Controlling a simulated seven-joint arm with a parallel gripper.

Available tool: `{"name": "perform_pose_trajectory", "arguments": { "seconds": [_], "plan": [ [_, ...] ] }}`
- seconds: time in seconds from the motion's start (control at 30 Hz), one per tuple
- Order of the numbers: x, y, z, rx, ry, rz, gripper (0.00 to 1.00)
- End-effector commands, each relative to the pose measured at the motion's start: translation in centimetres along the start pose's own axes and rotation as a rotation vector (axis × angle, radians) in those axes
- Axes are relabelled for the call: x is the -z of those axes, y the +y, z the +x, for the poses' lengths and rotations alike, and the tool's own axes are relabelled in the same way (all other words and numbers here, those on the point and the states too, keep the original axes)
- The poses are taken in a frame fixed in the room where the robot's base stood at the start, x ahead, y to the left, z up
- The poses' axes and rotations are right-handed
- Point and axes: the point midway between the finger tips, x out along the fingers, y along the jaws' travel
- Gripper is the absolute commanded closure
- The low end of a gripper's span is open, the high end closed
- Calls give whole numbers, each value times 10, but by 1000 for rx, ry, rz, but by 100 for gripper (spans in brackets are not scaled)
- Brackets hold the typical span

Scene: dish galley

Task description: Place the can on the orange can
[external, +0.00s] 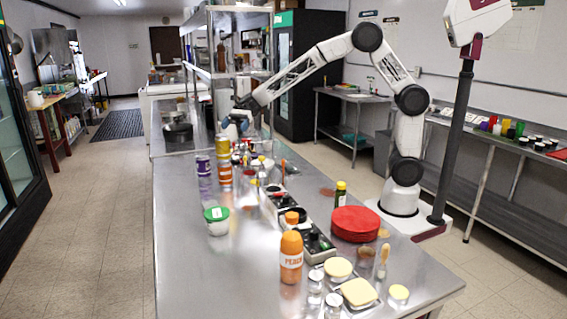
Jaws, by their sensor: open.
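An orange can (224,176) stands upright on the steel counter. Another purple can (203,166) stands on the counter just left of the orange can. My gripper (232,122) is open, just above the upper purple can and slightly right of it. Its fingertips are small and dark here, and I cannot tell whether they touch the can.
On the steel counter (180,245), a green-lidded tub (217,221), a peach bottle (291,257) and a red round container (355,224) stand nearer the camera. Several small bottles crowd right of the cans. A dark pot (178,137) sits further back. The counter's left front is clear.

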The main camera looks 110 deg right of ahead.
Motion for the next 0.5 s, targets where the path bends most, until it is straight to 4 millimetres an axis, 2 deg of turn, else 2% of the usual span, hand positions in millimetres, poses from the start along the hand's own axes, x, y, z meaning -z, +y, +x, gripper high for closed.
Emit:
{"name": "perform_pose_trajectory", "arguments": {
  "seconds": [0.13,0.5],
  "plan": [
    [0,0,-8,0,0,0,5],
    [0,0,-9,0,0,0,5]
  ]
}}
